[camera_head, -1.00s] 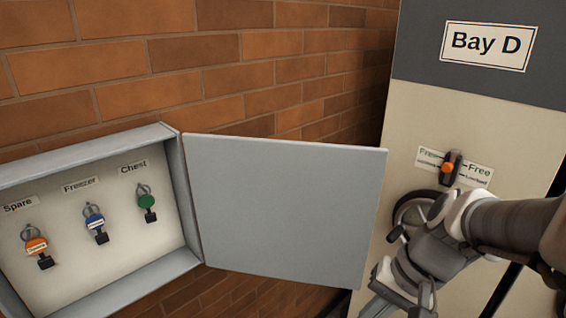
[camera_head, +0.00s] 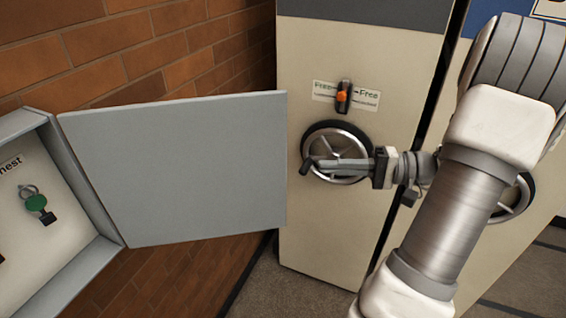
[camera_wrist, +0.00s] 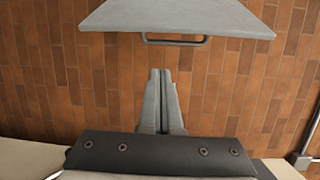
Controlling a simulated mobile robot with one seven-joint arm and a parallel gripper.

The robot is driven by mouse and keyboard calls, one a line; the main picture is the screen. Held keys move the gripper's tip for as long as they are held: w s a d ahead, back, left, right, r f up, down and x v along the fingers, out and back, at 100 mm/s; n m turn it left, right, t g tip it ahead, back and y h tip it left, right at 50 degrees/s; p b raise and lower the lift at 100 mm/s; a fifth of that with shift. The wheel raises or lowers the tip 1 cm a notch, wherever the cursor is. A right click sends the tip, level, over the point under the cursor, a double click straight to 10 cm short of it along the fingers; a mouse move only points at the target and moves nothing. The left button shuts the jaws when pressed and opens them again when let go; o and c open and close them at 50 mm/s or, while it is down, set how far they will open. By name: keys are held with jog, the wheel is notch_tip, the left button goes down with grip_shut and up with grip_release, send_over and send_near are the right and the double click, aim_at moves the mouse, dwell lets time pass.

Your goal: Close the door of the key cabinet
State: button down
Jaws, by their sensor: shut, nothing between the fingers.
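The key cabinet (camera_head: 92,262) is a grey wall box at the left edge of the head view, partly out of frame. Its flat grey door (camera_head: 180,165) stands wide open, swung out to the right. In the wrist view the door (camera_wrist: 180,14) shows at the top, with a dark bar handle (camera_wrist: 175,41) along its near edge. My gripper (camera_head: 322,164) is right of the door's free edge in the head view and points left. In the wrist view my gripper (camera_wrist: 160,72) has its fingers together and empty, apart from the handle.
A key with a green tag (camera_head: 36,203) hangs inside the cabinet. Behind my gripper stands a beige shelving unit (camera_head: 330,240) with a spoked handwheel (camera_head: 345,137) and a Free/Locked lever (camera_head: 343,97). A brick wall (camera_head: 190,50) backs the cabinet.

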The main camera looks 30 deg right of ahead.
jog(key=w+a+r+p, duration=0.1)
jog(key=w+a+p, duration=0.1)
jog(key=a, duration=0.6)
jog(key=shift+a+n+t, duration=0.15)
jog(key=shift+n+t, duration=0.15)
dwell(0.6)
